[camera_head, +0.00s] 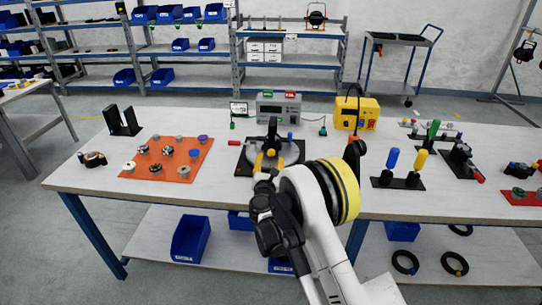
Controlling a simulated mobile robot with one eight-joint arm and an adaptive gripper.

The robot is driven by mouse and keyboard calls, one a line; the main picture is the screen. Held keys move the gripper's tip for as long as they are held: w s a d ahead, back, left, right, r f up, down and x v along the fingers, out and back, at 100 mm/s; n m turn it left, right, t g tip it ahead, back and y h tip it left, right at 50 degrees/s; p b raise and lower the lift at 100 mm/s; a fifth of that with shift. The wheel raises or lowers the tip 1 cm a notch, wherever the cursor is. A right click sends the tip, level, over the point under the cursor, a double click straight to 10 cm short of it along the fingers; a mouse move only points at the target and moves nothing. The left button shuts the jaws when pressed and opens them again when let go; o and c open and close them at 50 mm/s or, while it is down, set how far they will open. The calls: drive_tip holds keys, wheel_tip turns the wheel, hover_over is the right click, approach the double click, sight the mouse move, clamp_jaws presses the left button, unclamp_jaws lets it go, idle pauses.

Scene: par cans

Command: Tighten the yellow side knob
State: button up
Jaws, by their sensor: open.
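A par can fixture stands on the white workbench, on a black base plate (243,168), with a grey round body (291,154) and a black upright part (272,130). A small yellow side knob (271,153) shows at the front of the fixture, just below the black upright. My gripper (269,163) is at the front of the fixture, close to the knob, with its jaws open. My wrist and arm hide part of the fixture's front. I cannot tell whether the fingers touch the knob.
An orange mat (136,172) with several knobs lies at left. A grey meter (279,107) and a yellow box (357,112) stand behind. A black stand with blue and yellow handles (392,160) is at right.

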sight(271, 153)
drive_tip(key=s, duration=0.8)
drive_tip(key=shift+s+a, duration=0.15)
drive_tip(key=shift+s, duration=0.2)
drive_tip(key=n+p, duration=0.1)
drive_tip(key=w+n+p, duration=0.1)
drive_tip(key=shift+r+n+p, duration=0.3)
drive_tip(key=shift+n+p, duration=0.05)
drive_tip(key=shift+n, duration=0.05)
drive_tip(key=shift+w+f+n+p, duration=0.15)
drive_tip(key=shift+w+n+p, duration=0.3)
drive_tip(key=shift+n, duration=0.55)
drive_tip(key=w+b, duration=0.1)
drive_tip(key=w, duration=0.2)
drive_tip(key=w+b, duration=0.1)
drive_tip(key=w, duration=0.2)
drive_tip(key=w+b, duration=0.1)
drive_tip(key=w, duration=0.2)
drive_tip(key=shift+w+f, duration=0.25)
drive_tip(key=shift+w, duration=0.05)
drive_tip(key=shift+w+r+b, duration=0.1)
drive_tip(key=shift+w+b, duration=0.2)
drive_tip(key=shift+w, duration=0.2)
